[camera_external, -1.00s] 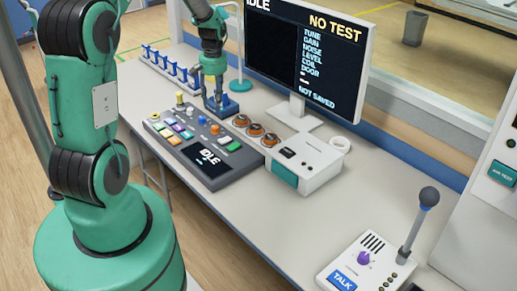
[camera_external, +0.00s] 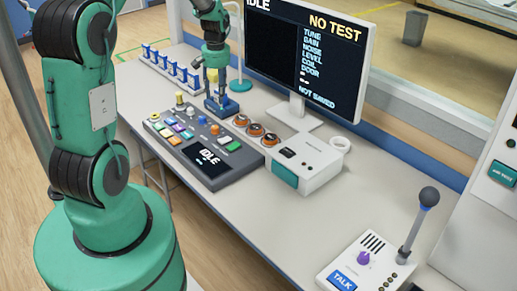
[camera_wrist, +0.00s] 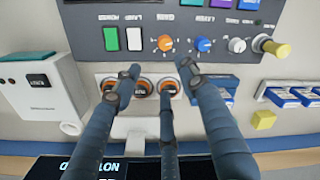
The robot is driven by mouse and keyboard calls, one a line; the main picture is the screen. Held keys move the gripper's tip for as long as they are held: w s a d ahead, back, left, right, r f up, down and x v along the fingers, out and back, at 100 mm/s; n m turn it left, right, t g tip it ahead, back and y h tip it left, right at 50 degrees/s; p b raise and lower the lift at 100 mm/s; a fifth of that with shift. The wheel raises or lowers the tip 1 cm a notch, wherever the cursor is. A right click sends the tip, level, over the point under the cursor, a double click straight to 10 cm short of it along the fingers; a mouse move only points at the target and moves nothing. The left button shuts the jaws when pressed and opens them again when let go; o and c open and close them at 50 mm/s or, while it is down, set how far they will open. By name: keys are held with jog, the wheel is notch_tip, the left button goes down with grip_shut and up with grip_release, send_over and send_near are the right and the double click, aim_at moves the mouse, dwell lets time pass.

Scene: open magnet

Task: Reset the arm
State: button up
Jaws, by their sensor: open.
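My gripper (camera_external: 214,84) is at the back of the desk in the external view, above a small blue stand (camera_external: 222,104) beside the console. In the wrist view its dark blue fingers (camera_wrist: 161,82) are spread apart with nothing held between them. Orange round knobs (camera_wrist: 168,87) and the console edge show beyond the fingertips. The blue stand is partly hidden behind the right finger in the wrist view. I cannot tell how high the fingertips are above the stand.
The button console (camera_external: 191,145) and a white box (camera_external: 318,163) lie in front. A monitor (camera_external: 303,60) stands close to the right of my gripper. A rack with blue holders (camera_external: 172,68) is to the left. The desk's right half is mostly clear up to the microphone unit (camera_external: 352,265).

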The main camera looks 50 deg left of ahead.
jog(key=s+d+r+m+t, duration=0.1)
jog(key=s+d+r+m, duration=0.15)
jog(key=d+r, duration=0.85)
jog(key=s+d+r+m+t, duration=0.2)
jog(key=s+d+r, duration=0.2)
jog(key=d+r, duration=0.7)
jog(key=s+d+r+m+t, duration=0.1)
jog(key=s+d+r, duration=0.2)
jog(key=s, duration=0.4)
jog(key=s+d+r+m+b, duration=0.1)
jog(key=s+d+r+m, duration=0.1)
jog(key=s+d, duration=0.4)
jog(key=s+d+r+m+t, duration=0.1)
jog(key=s+d+r, duration=0.4)
jog(key=s, duration=0.3)
jog(key=shift+t+b, duration=0.3)
dwell(0.6)
